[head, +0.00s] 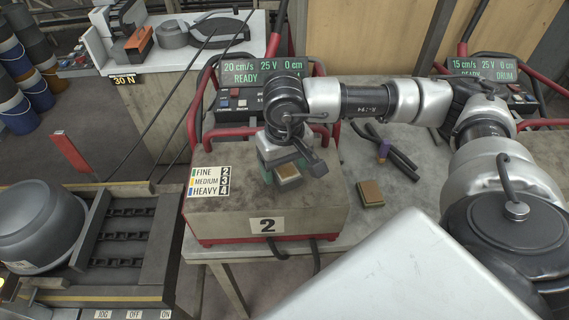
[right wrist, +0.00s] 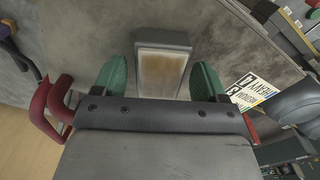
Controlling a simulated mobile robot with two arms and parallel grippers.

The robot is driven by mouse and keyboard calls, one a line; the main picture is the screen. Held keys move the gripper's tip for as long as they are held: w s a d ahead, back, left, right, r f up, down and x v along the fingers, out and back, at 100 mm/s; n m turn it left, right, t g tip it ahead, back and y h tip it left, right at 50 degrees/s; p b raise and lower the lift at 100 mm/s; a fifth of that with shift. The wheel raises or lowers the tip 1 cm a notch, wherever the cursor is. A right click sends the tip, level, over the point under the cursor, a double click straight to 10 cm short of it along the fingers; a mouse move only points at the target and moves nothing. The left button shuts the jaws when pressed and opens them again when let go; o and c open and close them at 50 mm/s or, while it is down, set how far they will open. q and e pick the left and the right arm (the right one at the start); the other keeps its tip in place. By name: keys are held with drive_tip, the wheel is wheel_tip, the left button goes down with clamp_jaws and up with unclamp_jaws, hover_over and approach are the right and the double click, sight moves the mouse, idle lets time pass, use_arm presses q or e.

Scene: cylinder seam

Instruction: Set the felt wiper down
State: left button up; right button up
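The felt wiper, a small grey block with a worn tan-brown pad, is at the top of the grey box marked 2 in the head view (head: 289,173). It also shows in the right wrist view (right wrist: 162,70), pad facing the camera. My right gripper (head: 282,170) points down over the box. Its green fingertips stand on either side of the wiper, with narrow gaps in the right wrist view, so it looks open. Whether the wiper's underside touches the box top is hard to tell. My left gripper is not in view.
The grey box (head: 222,217) carries a FINE/MEDIUM/HEAVY label (head: 208,181). A similar brown-topped block (head: 370,193) lies on the bench to its right, near pliers-like tools (head: 385,148). Two consoles with green displays (head: 260,72) stand behind. A roller machine (head: 120,235) is at the left.

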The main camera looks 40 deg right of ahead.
sight(284, 167)
drive_tip(key=shift+o, duration=0.2)
drive_tip(key=shift+r, duration=0.1)
drive_tip(key=shift+r, duration=0.2)
wheel_tip(284, 167, up, 12)
drive_tip(key=b, duration=0.4)
drive_tip(key=shift+f, duration=0.15)
